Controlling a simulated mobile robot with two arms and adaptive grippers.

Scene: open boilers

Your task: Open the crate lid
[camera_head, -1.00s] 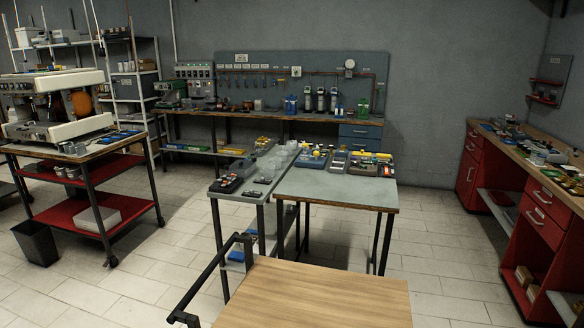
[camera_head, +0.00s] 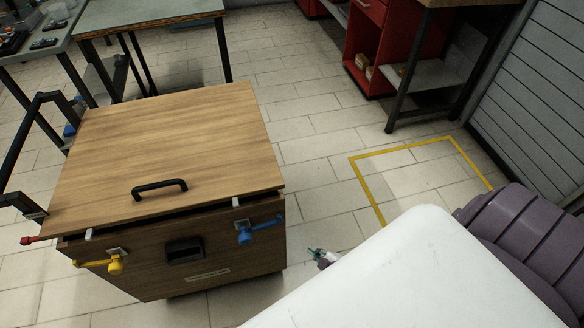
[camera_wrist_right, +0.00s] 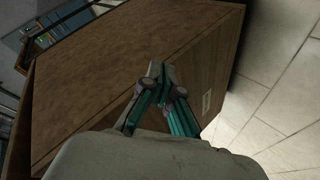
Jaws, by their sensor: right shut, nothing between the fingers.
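The wooden crate (camera_head: 225,262) stands at the left in the head view, with its flat lid (camera_head: 170,135) lying on top. A dark gap runs under the lid's front edge. A black handle (camera_head: 159,189) sits on the lid. A yellow latch (camera_head: 115,263) and a blue latch (camera_head: 245,233) are on the front, and a red knob (camera_head: 28,240) is at the left corner. My right gripper (camera_head: 318,254) is right of the crate, apart from it and low. In the wrist view the right gripper (camera_wrist_right: 160,72) is shut and empty before the crate's brown panel (camera_wrist_right: 120,65). My left gripper is not seen.
A black rail (camera_head: 25,140) is at the crate's left. A grey-topped table (camera_head: 150,12) stands behind it. A red workbench (camera_head: 375,50) is at the back right. Tiled floor with a yellow marked outline (camera_head: 365,185) is free to the right.

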